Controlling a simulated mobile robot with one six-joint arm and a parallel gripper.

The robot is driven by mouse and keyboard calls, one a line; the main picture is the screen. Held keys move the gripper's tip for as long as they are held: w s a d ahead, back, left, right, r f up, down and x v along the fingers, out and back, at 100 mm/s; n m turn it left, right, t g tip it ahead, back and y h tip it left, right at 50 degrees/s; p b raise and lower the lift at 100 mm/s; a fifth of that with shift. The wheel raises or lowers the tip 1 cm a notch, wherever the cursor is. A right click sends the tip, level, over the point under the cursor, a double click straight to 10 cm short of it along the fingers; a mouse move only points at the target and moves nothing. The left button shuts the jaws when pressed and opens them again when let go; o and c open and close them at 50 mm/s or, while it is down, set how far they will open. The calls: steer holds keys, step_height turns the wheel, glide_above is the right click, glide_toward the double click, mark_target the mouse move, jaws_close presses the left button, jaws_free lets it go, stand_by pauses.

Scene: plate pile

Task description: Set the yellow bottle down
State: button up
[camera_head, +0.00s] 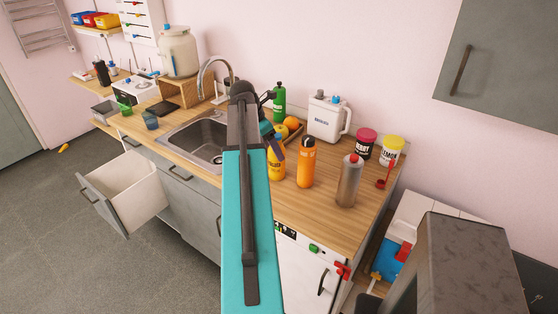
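The yellow bottle (276,169) is upright at the wooden counter, just right of my teal arm and left of an orange bottle. My gripper (278,147) is dark and at the top of the yellow bottle, overlapping it in the picture. My arm hides the bottle's left side and part of the gripper, so I cannot tell whether the fingers are closed on it. I also cannot tell whether the bottle's base touches the counter.
The orange bottle (306,164) and a grey bottle with a red cap (348,182) stand to the right. A white jug (326,118), two tubs and a green bottle (279,101) are behind. The sink (200,140) is left. Bare counter (310,212) lies in front.

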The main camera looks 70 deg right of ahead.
steer(key=shift+s+f, duration=0.1)
steer(key=shift+f, duration=0.1)
stand_by(0.3)
steer(key=shift+p+x, duration=1.2)
steer(key=shift+x, duration=1.3)
steer(key=shift+s+a, duration=0.15)
steer(key=c, duration=1.7)
steer(key=shift+o, duration=0.2)
steer(key=shift+r, duration=0.25)
steer(key=w+a+r+b, duration=0.2)
steer(key=w+a+b, duration=0.1)
steer(key=w, duration=0.3)
steer(key=w+a+r+b, duration=0.2)
steer(key=w+a+b, duration=0.1)
steer(key=w+a, duration=0.3)
steer(key=shift+w+a+r, duration=0.2)
steer(key=shift+w+r, duration=0.1)
steer(key=shift+w, duration=0.15)
